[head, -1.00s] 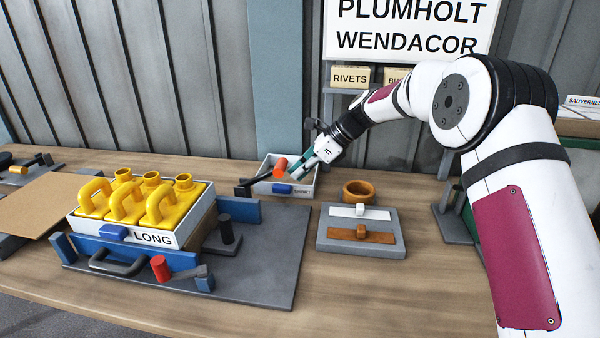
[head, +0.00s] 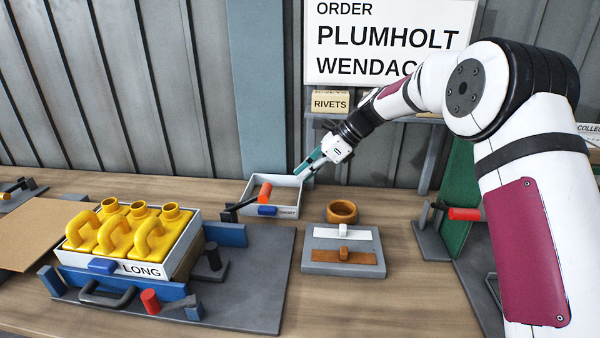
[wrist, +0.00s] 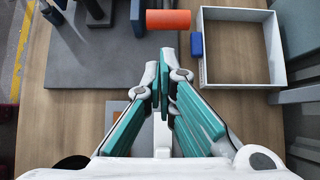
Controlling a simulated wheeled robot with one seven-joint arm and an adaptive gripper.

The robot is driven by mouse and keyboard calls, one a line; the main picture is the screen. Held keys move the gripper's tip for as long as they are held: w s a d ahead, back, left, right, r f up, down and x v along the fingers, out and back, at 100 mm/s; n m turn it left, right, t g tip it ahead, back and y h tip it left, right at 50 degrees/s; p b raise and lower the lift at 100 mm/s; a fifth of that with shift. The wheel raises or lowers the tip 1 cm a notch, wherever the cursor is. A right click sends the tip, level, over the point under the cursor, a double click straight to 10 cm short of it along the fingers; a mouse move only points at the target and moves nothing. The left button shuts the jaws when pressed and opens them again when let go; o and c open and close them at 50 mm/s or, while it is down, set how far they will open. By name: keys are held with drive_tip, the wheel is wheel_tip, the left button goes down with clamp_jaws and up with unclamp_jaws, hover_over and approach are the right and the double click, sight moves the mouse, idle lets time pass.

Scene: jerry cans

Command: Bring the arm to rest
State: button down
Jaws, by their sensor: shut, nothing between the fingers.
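My gripper (head: 300,172) is shut and empty. In the head view it hangs above the back of the small tray marked SHORT (head: 290,211), apart from it. In the wrist view the closed teal fingers of my gripper (wrist: 167,62) point up the picture, with the empty white tray (wrist: 240,84) to their right. My arm reaches in from the right, bent downward toward the tray.
A LONG tray (head: 190,238) with yellow jerry cans stands on a dark fixture (head: 262,270) at left. A red-orange clamp handle (head: 265,193) stands by the small tray. A grey block (head: 340,268) with a brown ring (head: 341,211) behind it sits centrally. Another red-handled clamp (head: 464,214) is at right.

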drive_tip(key=s+d+r+n+t+h, duration=0.1)
drive_tip(key=s+d+r+n+h, duration=0.15)
drive_tip(key=s+d+r, duration=0.35)
drive_tip(key=s+d+r+n+h+p, duration=0.1)
drive_tip(key=s+d+r+n, duration=0.2)
drive_tip(key=s, duration=0.5)
drive_tip(key=s+d+r+n+t+h, duration=0.1)
drive_tip(key=s+d+r+n, duration=0.3)
drive_tip(key=s, duration=0.3)
drive_tip(key=s+d+f+n+t+h, duration=0.1)
drive_tip(key=s+d+n, duration=0.3)
drive_tip(key=s, duration=0.8)
drive_tip(key=s+d+n+t+h+p, duration=0.1)
drive_tip(key=s+d+n+h, duration=0.2)
drive_tip(key=s, duration=0.9)
drive_tip(key=d+n, duration=0.2)
drive_tip(key=d, duration=0.1)
drive_tip(key=shift+f, duration=0.4)
